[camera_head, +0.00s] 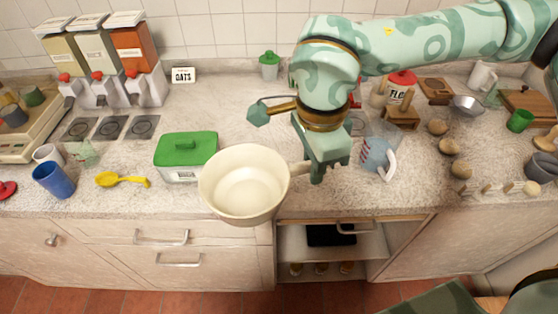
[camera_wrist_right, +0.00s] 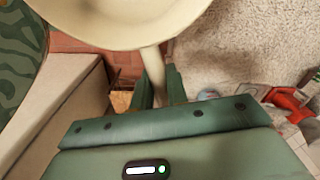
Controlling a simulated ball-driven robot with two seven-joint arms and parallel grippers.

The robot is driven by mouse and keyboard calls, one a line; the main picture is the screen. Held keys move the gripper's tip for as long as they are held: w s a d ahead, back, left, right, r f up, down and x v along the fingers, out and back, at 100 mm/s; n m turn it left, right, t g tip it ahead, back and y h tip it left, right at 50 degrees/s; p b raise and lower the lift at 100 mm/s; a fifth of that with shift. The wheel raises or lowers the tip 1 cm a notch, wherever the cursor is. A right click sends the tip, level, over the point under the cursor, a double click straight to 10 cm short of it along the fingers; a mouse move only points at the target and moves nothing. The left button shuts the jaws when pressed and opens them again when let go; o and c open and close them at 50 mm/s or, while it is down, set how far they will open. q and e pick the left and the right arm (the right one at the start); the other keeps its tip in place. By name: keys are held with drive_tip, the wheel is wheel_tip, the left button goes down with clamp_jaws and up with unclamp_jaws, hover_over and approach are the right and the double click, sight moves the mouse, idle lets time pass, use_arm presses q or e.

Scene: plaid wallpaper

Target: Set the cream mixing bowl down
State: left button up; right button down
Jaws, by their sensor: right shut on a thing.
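The cream mixing bowl (camera_head: 245,187) is empty and roughly upright, with a short handle on its right side. My right gripper (camera_head: 317,172) is shut on that handle. In the right wrist view, the fingers (camera_wrist_right: 160,88) stand on both sides of the handle, and the bowl (camera_wrist_right: 120,18) fills the top. In the head view the bowl overlaps the front edge of the speckled counter (camera_head: 220,95); its exact height above it cannot be told. My left gripper is not in view.
A green-lidded box (camera_head: 187,150) stands just left of and behind the bowl. The counter behind the bowl has free room. An open shelf (camera_head: 300,245) is below.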

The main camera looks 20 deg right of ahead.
drive_tip(key=s+a+f+m+b, duration=0.2)
drive_tip(key=m, duration=0.8)
drive_tip(key=s+a+f+m+b, duration=0.1)
drive_tip(key=s+a+f+m, duration=0.1)
drive_tip(key=m, duration=0.9)
drive_tip(key=w+f, duration=0.3)
drive_tip(key=w, duration=0.1)
drive_tip(key=w+f+b, duration=0.1)
drive_tip(key=w+f, duration=0.1)
drive_tip(key=w, duration=0.2)
drive_tip(key=w+d+f+b, duration=0.1)
drive_tip(key=w+f, duration=0.2)
drive_tip(key=w, duration=0.1)
drive_tip(key=shift+w+d+f, duration=0.1)
drive_tip(key=shift+w+f, duration=0.2)
drive_tip(key=shift+w, duration=0.1)
drive_tip(key=shift+w+f, duration=0.2)
drive_tip(key=f, duration=0.1)
drive_tip(key=f+b, duration=0.1)
drive_tip(key=f, duration=0.1)
drive_tip(key=shift+w+f, duration=0.25)
drive_tip(key=shift+f, duration=0.1)
drive_tip(key=shift+r, duration=0.1)
